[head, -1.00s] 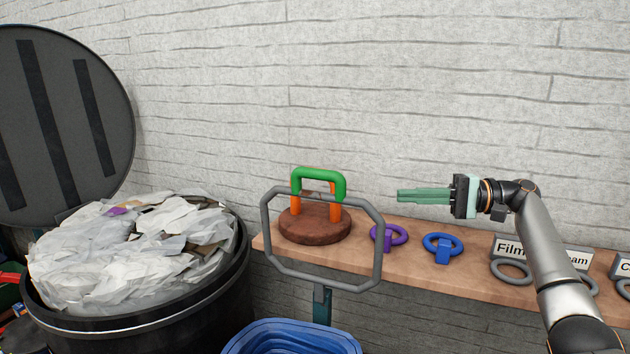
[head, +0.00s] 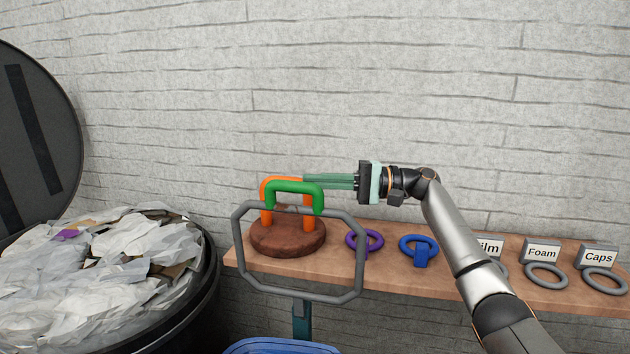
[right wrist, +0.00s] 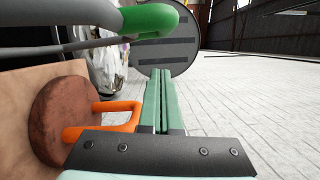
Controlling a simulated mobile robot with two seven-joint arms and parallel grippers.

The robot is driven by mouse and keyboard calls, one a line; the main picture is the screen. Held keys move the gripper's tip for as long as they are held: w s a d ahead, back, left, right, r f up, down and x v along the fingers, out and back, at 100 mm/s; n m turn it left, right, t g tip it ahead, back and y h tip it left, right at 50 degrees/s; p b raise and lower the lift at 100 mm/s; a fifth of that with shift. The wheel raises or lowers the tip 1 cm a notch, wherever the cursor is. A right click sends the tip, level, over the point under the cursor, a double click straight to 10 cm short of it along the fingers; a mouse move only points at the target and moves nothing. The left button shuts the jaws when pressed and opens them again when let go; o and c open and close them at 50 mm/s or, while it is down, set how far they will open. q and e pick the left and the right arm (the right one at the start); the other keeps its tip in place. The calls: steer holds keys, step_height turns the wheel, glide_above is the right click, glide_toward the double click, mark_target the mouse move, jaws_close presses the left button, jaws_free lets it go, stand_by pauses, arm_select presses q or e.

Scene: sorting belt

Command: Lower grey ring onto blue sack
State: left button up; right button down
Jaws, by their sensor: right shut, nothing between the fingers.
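The grey ring (head: 363,240) is an octagonal frame with a green handle (head: 294,187) on top. It appears upright in front of the shelf, and a teal post (head: 302,322) shows under its lower edge. The ring (right wrist: 60,22) and its green handle (right wrist: 150,20) also cross the top of the right wrist view. The blue sack (head: 280,347) shows only its top edge at the bottom of the head view, below the ring. My right gripper (head: 306,179) is shut and empty, its fingertips close to the handle in the picture; contact is unclear. My left gripper is not visible.
A wooden shelf (head: 388,268) holds a round brown base (head: 285,240) with an orange handle (head: 309,219), a purple ring (head: 374,240), a blue ring (head: 420,258) and labelled grey rings. A black bin (head: 212,262) full of pale film stands left. A brick wall closes the back.

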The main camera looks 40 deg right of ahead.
mark_target(315, 185)
steer(key=shift+s+a+r, duration=0.2)
steer(key=shift+s+a, duration=0.9)
steer(key=shift+s, duration=0.1)
steer(key=shift+s+a, duration=0.1)
steer(key=shift+a, duration=0.1)
